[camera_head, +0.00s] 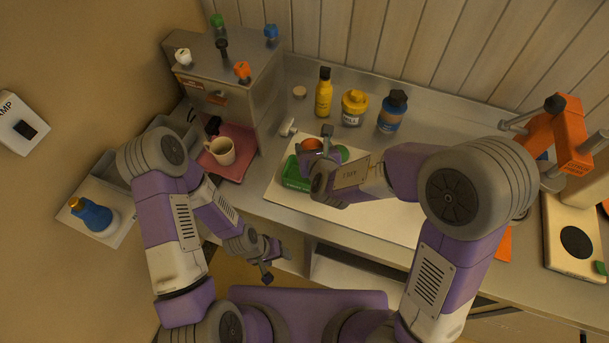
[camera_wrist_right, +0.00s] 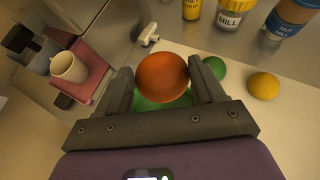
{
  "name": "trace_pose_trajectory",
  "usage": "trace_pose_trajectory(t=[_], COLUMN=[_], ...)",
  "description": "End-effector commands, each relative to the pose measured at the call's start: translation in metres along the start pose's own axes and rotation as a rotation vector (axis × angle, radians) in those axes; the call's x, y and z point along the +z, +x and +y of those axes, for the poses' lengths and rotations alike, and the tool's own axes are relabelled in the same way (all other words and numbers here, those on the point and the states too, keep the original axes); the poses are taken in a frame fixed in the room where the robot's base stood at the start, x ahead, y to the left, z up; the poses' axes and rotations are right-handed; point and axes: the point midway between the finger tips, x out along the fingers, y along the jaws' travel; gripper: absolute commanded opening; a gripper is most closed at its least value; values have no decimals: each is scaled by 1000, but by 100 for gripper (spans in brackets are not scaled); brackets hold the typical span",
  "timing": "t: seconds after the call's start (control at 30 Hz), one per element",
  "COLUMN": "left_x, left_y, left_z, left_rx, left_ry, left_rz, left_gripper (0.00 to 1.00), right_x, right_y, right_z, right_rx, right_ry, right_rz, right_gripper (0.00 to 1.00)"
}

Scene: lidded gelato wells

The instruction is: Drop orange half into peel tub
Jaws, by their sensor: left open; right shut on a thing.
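My right gripper (camera_head: 316,147) is shut on the orange half (camera_wrist_right: 163,76), which shows its rounded orange side between the two fingers in the right wrist view. It also shows in the head view (camera_head: 312,143). A green tub (camera_head: 294,175) stands on the white board, partly hidden by my right gripper; in the right wrist view green (camera_wrist_right: 150,104) shows just below the orange half. I cannot tell how high the orange half is above the tub. My left gripper (camera_head: 274,264) is open and empty, low in front of the counter.
A lime (camera_wrist_right: 215,68) and a lemon (camera_wrist_right: 263,86) lie right of the orange half. Bottles (camera_head: 323,97) and jars (camera_head: 354,107) stand behind the white board (camera_head: 388,222). A machine (camera_head: 225,85) with a cup (camera_head: 221,151) stands left; an orange press (camera_head: 560,135) stands right.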

Motion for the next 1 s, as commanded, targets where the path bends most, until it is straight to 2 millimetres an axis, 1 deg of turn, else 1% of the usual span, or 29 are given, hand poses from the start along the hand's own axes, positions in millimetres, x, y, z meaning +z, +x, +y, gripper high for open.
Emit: trace_pose_trajectory(t=[0.03,0.33,0.47,0.7,0.73,0.9,0.93,1.0], left_x=[0,-1,-2,-2,-2,-2,-2,-2], left_y=[7,31,35,34,34,34,34,34], left_z=[-3,-12,-13,-12,-12,-12,-12,-12], left_rx=[0,0,0,0,0,0,0,0], left_ry=[0,0,0,0,0,0,0,0], left_rz=[0,0,0,0,0,0,0,0], left_gripper=[62,62,62,62,62,62,62,62], right_x=[-8,-37,-43,-42,-42,-42,-42,-42], right_y=[5,23,26,26,26,26,26,26], right_z=[0,-1,0,-1,-1,-1,-1,-1], right_rx=[-1,-2,-1,-2,-2,-2,-2,-2], right_ry=[-1,-1,0,0,0,0,0,0], right_rz=[1,0,0,-1,-1,-1,-1,-1], right_gripper=[45,45,45,45,70,96,98,98])
